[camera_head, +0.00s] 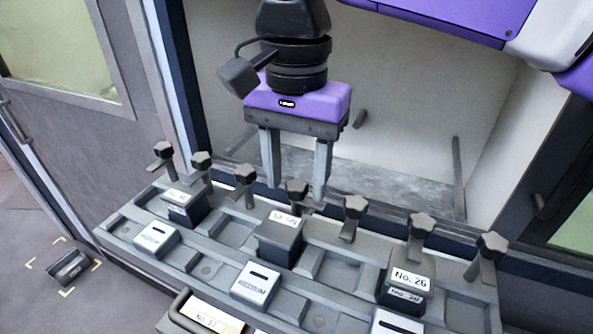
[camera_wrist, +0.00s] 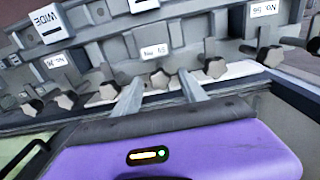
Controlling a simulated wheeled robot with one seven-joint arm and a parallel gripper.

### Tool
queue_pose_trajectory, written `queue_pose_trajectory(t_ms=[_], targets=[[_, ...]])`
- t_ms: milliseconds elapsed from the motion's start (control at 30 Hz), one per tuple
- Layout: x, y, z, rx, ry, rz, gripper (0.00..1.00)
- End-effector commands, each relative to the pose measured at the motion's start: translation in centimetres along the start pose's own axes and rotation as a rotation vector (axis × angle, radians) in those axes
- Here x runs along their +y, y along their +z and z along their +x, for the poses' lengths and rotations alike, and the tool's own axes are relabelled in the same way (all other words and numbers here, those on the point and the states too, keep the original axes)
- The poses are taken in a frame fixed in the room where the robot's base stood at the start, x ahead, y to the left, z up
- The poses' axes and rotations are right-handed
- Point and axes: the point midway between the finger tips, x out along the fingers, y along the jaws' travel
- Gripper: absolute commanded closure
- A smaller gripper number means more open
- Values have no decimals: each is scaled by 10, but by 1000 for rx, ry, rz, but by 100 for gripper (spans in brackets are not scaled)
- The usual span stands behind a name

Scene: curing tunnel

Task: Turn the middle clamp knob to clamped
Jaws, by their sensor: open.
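Several dark star-shaped clamp knobs stand in a row along the back of the grey fixture (camera_head: 215,268). The middle knob (camera_head: 297,188) is behind a dark block with a white label. My gripper (camera_head: 296,187) is purple with two grey fingers pointing down. The fingers are open and empty, one on each side of the middle knob, with visible gaps. The wrist view shows the middle knob (camera_wrist: 160,78) between the fingertips of my gripper (camera_wrist: 161,83). Whether the fingertips are level with the knob head is hard to tell. No clamped mark is readable.
Neighbouring knobs (camera_head: 244,172) and (camera_head: 355,205) stand close outside the fingers. Labelled blocks (camera_head: 408,278) and pale blocks (camera_head: 257,285) sit in the fixture. An open chamber (camera_head: 400,120) lies behind. A loose grey block (camera_head: 70,268) lies at lower left inside corner marks.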

Motion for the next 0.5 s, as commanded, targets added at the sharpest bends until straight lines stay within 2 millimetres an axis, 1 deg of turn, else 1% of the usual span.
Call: queue_pose_trajectory(t_ms=[133, 267, 300, 400, 500], targets=[[0, 0, 0, 0, 0, 0, 50], [0, 0, 0, 0, 0, 0, 76], [0, 0, 0, 0, 0, 0, 84], [0, 0, 0, 0, 0, 0, 100], [0, 0, 0, 0, 0, 0, 100]])
